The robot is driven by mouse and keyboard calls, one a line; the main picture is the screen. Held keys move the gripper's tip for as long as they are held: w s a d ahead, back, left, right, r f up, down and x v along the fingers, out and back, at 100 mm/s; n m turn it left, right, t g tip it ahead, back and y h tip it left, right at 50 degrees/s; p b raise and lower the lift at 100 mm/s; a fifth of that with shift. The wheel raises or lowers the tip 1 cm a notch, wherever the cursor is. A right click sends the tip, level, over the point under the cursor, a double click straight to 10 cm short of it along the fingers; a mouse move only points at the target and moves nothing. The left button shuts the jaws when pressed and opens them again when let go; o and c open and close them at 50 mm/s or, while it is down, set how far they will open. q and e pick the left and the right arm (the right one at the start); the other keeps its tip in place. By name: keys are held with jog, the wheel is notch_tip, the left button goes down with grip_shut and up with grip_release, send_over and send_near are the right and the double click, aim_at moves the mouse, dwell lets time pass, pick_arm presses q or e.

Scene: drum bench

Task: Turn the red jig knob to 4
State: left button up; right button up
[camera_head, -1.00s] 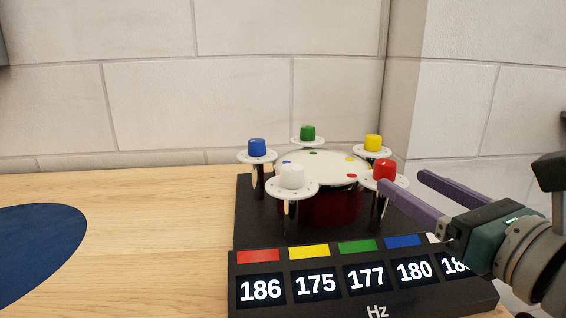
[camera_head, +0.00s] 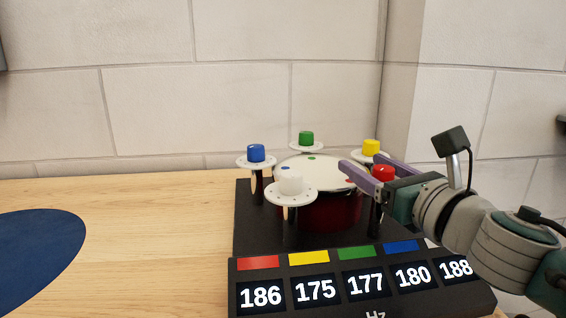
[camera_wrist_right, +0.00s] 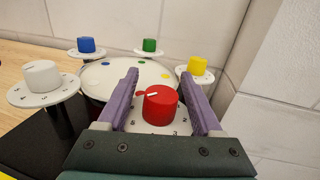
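The red jig knob (camera_head: 383,173) stands on a white numbered dial at the right front of the drum jig. In the right wrist view the red knob (camera_wrist_right: 160,104) has a white pointer mark near its top left, and the dial (camera_wrist_right: 150,127) shows a few digits near its front edge. My right gripper (camera_head: 362,163) is open, with its purple fingers (camera_wrist_right: 164,88) on either side of the red knob. Gaps show between the fingers and the knob. My left gripper is not in view.
A white knob (camera_head: 291,184), blue knob (camera_head: 256,153), green knob (camera_head: 306,138) and yellow knob (camera_head: 371,147) stand around the drum (camera_head: 330,210). A frequency display (camera_head: 240,300) reads 186, 175, 177, 180, 188. The wooden table (camera_head: 150,220) is clear to the left, beside a blue mat (camera_head: 35,245).

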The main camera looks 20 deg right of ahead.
grip_shut()
dwell(0.3)
jog(key=shift+n+y, duration=0.3)
jog(key=y+b, duration=0.1)
jog(key=n+y+b, duration=0.1)
jog(key=shift+a+f+n+y, duration=0.2)
jog(key=shift+a+n+y, duration=0.05)
jog(key=shift+n+y, duration=0.05)
jog(key=n+g+y+b, duration=0.1)
jog(key=y+b, duration=0.1)
jog(key=b, duration=0.1)
jog(key=a+n+g+y+b, duration=0.1)
jog(key=n+y+b, duration=0.1)
jog(key=y+b, duration=0.1)
jog(key=n+g+y+b, duration=0.1)
jog(key=n+y+b, duration=0.1)
jog(key=b, duration=0.2)
jog(key=shift+s+a+f+y, duration=0.15)
jog(key=shift+s+y, duration=0.1)
jog(key=shift+y, duration=0.15)
jog(key=shift+s+a+r+n+g+y+b, duration=0.15)
jog(key=shift+r+n+g+y+b, duration=0.2)
jog(key=shift+n+g+y+b, duration=0.35)
jog(key=shift+o, duration=0.3)
grip_release()
